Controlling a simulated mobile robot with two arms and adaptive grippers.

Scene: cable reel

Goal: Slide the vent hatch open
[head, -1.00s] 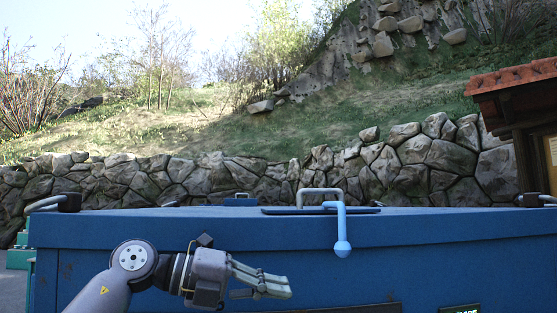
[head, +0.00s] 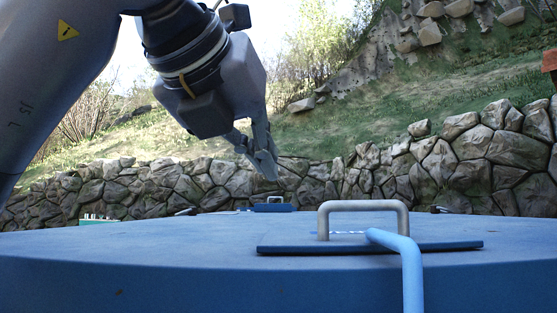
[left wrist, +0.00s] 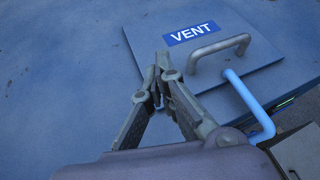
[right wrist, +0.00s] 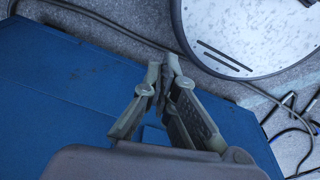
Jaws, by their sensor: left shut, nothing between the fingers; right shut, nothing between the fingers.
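The vent hatch is a flat blue plate (head: 450,246) on top of the big blue box, with a grey bar handle (head: 362,205). The left wrist view shows the hatch (left wrist: 262,60) with its VENT label (left wrist: 192,33) and its handle (left wrist: 218,52). A light blue bent rod (head: 397,250) crosses the hatch edge by the handle and runs down the box front. My left gripper (head: 272,172) is shut and empty, above the box top, left of the handle. In the left wrist view its fingertips (left wrist: 164,62) are beside the hatch's left part. My right gripper (right wrist: 165,72) is shut and empty.
The blue box top (head: 130,245) is broad and mostly clear. Another small plate with a handle (head: 273,205) lies farther back. In the right wrist view, a round pale disc (right wrist: 255,30) and dark cables (right wrist: 110,22) lie on the ground beside the box.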

